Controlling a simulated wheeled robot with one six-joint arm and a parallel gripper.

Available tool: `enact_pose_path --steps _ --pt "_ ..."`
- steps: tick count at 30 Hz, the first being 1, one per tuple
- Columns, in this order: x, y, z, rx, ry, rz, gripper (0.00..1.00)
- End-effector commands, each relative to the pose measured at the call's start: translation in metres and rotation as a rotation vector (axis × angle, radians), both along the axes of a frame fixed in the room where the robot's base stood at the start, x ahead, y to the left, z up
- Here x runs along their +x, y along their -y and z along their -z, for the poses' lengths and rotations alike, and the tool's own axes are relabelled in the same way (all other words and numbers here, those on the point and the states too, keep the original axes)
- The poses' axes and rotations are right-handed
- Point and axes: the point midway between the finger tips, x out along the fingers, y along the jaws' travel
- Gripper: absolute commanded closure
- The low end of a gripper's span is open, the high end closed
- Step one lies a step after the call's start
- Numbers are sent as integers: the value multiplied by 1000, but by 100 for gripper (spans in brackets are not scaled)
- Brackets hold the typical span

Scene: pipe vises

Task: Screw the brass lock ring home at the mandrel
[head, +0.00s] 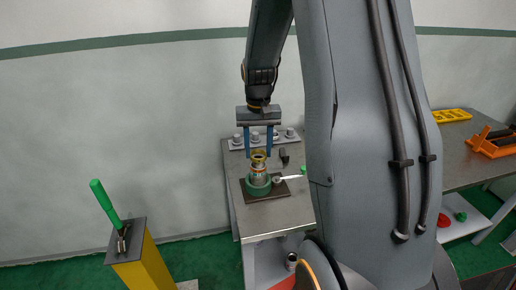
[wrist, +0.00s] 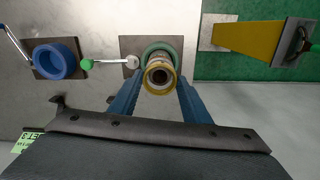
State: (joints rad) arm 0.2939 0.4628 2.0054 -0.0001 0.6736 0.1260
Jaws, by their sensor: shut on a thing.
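The brass lock ring (head: 258,153) is a yellow-gold ring at the top of an upright pipe-like piece, which I take for the mandrel (head: 259,169). In the wrist view the ring (wrist: 148,82) circles the dark bore of that piece. The mandrel stands in a round green vise (head: 257,187) on a dark plate. My gripper (head: 259,152) points down with its blue fingers on either side of the ring, shut on it. In the wrist view the gripper (wrist: 161,82) also reaches both sides of the ring. The thread is hidden.
A lever with a green knob (wrist: 87,62) sticks out beside the green vise. A blue round vise (wrist: 56,61) is on the same metal bench (head: 275,217). A yellow post (head: 140,268) with a green-handled tool stands left, apart from the bench. An orange holder (head: 492,145) lies on a right table.

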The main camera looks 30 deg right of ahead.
Motion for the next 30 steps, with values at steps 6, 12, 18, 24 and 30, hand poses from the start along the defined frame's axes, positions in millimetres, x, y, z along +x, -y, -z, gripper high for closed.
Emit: enact_pose_path --steps 6,12,18,24,30 --pt "0 0 4 0 0 0 78" --pt "0 0 8 0 1 0 78" --pt "0 0 12 0 1 0 78" --pt "0 0 13 0 1 0 78" --pt "0 0 13 0 1 0 78"
